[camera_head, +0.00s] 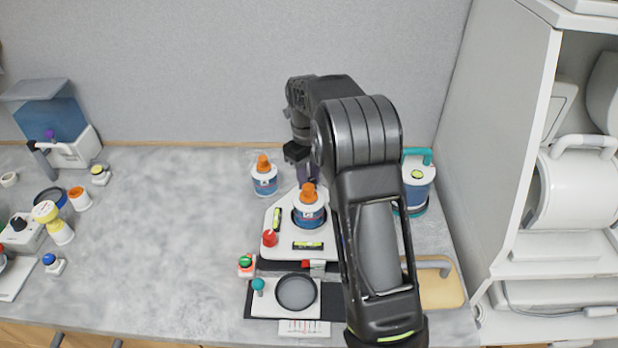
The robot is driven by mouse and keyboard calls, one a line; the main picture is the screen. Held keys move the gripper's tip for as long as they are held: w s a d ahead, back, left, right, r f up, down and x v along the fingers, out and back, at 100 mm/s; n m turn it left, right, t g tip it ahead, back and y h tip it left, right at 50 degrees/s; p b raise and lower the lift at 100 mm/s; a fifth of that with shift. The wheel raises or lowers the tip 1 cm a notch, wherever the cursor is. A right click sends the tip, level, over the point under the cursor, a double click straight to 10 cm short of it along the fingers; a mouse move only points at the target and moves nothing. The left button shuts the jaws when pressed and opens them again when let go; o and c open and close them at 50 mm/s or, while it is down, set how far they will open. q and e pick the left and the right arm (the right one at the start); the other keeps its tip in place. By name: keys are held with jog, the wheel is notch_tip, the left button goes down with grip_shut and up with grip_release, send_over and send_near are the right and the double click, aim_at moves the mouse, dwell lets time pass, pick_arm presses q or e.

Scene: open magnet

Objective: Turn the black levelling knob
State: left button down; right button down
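A white levelling plate (288,252) lies on the grey counter, with a red knob (270,238) at its front left corner. Two yellow-green bubble levels, one at the left (277,218) and one at the front (307,245), sit on it. A blue and white bottle with an orange cap (309,208) stands in the plate's dark round seat. My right arm reaches over the plate's right side. My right gripper (306,178) points down behind this bottle, at the plate's back edge; its fingertips are largely hidden. I cannot make out the black knob; the gripper or arm may cover it. My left gripper is out of view.
A similar orange-capped bottle (265,177) stands just left of my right gripper. A teal-handled container (417,185) is right of the arm. A black dish (296,291) and a green-topped button (246,264) are in front. The counter's left middle is clear.

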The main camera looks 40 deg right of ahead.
jog(key=c, duration=1.1)
grip_release()
jog(key=shift+c, duration=0.2)
jog(key=shift+r, duration=0.1)
notch_tip(320, 180, up, 8)
jog(key=shift+w+f+b, duration=0.15)
jog(key=shift+f+b, duration=0.05)
jog(key=shift+b, duration=0.45)
